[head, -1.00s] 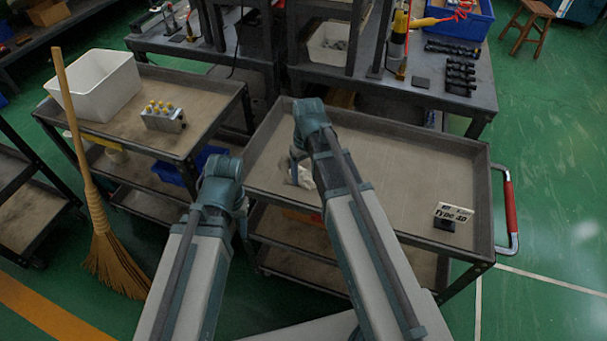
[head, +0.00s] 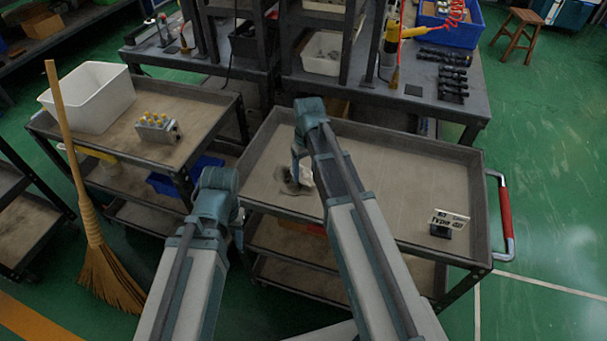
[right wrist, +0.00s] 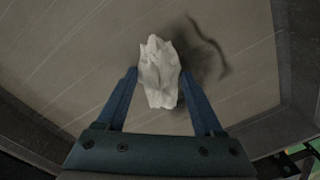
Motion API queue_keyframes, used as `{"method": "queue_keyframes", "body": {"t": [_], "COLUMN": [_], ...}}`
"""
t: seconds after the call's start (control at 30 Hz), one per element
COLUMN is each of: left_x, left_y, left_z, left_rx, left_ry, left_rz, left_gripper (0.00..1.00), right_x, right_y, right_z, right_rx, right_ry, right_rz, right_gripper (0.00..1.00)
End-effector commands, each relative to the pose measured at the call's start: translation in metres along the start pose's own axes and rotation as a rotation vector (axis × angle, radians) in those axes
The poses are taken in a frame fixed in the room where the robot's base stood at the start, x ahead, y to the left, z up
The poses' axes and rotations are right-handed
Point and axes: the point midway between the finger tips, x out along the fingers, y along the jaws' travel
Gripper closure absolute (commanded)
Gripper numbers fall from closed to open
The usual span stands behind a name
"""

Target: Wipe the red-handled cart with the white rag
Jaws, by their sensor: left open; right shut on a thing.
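The red-handled cart (head: 400,180) stands in front of me, its red handle (head: 506,214) on the right end. My right gripper (head: 300,178) is over the left part of its top tray, shut on the white rag (head: 308,176). In the right wrist view the crumpled rag (right wrist: 160,72) sits between the fingertips (right wrist: 160,80), low over or touching the tray; I cannot tell which. A dark patch (right wrist: 208,52) shows beside it on the tray. My left gripper (head: 238,238) is open and empty, by the cart's left front corner; its fingers are mostly hidden.
A second cart (head: 205,125) on the left carries a white bin (head: 90,100) and a valve block (head: 157,127). A broom (head: 95,240) leans against it. A workbench (head: 440,100) stands close behind.

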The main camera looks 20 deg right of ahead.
Motion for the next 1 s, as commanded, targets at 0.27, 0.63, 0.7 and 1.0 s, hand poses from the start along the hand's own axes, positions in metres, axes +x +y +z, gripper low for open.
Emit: {"method": "queue_keyframes", "body": {"t": [0.27,0.63,0.7,1.0], "left_x": [-0.001,0.002,0.002,0.002], "left_y": [0.0,0.0,0.0,0.0], "left_z": [0.0,0.0,0.0,0.0], "left_rx": [0.0,0.0,0.0,0.0], "left_ry": [0.0,0.0,0.0,0.0], "left_rz": [0.0,0.0,0.0,0.0], "left_gripper": [0.5,0.5,0.5,0.5], "right_x": [-0.001,0.002,0.003,0.003], "right_y": [0.009,-0.002,-0.005,-0.011], "right_z": [-0.007,-0.022,-0.026,-0.025], "right_rx": [0.0,-0.002,-0.002,-0.002], "right_ry": [0.0,0.0,0.0,0.001], "right_rz": [-0.001,-0.001,-0.002,-0.004], "right_gripper": [0.76,0.76,0.76,0.75]}}
